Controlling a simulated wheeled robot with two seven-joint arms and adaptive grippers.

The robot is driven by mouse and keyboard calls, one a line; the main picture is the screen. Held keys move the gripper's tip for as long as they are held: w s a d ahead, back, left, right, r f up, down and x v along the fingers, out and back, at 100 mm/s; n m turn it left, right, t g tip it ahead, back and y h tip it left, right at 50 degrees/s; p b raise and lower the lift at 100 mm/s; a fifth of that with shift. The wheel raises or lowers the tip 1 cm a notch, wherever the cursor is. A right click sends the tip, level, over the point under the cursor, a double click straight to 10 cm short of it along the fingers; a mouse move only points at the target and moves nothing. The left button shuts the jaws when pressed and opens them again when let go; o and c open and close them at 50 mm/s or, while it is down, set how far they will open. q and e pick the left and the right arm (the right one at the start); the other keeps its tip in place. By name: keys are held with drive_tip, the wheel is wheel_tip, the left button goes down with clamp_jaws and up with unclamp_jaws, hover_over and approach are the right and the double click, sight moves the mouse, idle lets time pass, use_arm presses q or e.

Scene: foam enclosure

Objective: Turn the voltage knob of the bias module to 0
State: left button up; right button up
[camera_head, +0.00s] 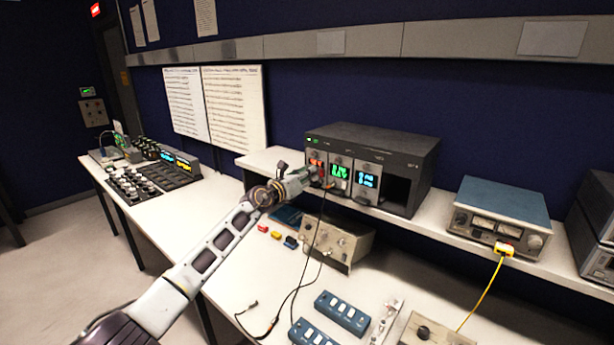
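A dark rack unit (385,141) stands on the raised shelf with several front modules. A red display (316,163), a green display (340,173) and a cyan display (367,180) show side by side. The digits are too small to read surely, and I cannot tell which module is the bias module. My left gripper (308,174) is at the lower front of the leftmost module. It hides that module's lower part, including any knob there. I cannot tell whether its fingers are open, shut or touching a knob.
A blue-topped meter box (502,212) with a yellow cable sits on the shelf at right. A beige box (335,241) stands below the rack, with a black cable in front. Blue switch boxes (341,312) lie at the front. A mixer-like console (160,172) stands at far left.

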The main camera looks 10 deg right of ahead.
drive_tip(key=shift+a, duration=0.3)
use_arm(q)
drive_tip(key=shift+a, duration=0.1)
drive_tip(key=v, duration=1.2)
use_arm(e)
drive_tip(key=shift+d, duration=0.1)
idle(0.6)
use_arm(q)
drive_tip(key=shift+r, duration=0.1)
idle(0.3)
